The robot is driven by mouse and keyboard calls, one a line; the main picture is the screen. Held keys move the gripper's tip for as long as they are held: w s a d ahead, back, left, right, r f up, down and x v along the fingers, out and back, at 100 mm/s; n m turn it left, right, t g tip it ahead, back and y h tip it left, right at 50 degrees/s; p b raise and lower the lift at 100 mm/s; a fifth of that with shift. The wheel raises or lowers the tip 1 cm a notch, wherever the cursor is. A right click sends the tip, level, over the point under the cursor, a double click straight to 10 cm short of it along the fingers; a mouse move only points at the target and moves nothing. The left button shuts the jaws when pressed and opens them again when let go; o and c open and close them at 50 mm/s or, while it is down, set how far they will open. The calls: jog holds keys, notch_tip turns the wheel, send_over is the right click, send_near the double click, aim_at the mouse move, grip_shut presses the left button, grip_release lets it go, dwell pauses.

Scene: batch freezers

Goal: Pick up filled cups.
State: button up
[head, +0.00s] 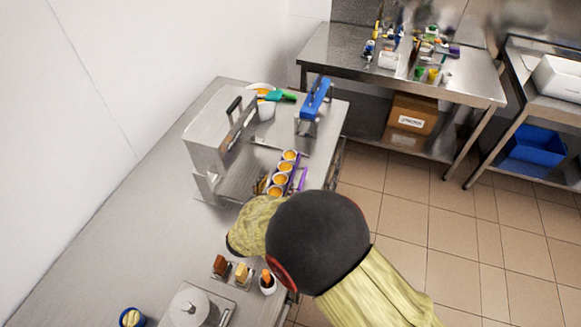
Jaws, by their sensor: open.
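Several white cups filled with orange-yellow contents (284,167) stand in a row beside the metal machine (210,138). A purple strip (302,179) runs along their right side. The nearest cup (274,190) is close to my yellow-sleeved arm, which reaches over the counter just in front of the row. My gripper does not show clearly; the sleeve and the black joint of my arm cover that area. I cannot tell whether anything touches the cups.
A blue device (314,98) and a white tub (266,110) stand behind the cups. Small brown and cream blocks (231,268) and a lidded metal container (190,307) are in front. The left counter (130,220) is clear. A cluttered steel table (335,50) stands behind.

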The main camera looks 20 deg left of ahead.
aim_at(282, 175)
jog(key=b+x, duration=0.1)
jog(key=x, duration=0.6)
jog(key=shift+w+r+b, duration=0.1)
jog(key=shift+w+b, duration=0.1)
jog(key=shift+b, duration=0.2)
jog(key=c, duration=1.5)
jog(key=shift+r, duration=0.1)
grip_shut()
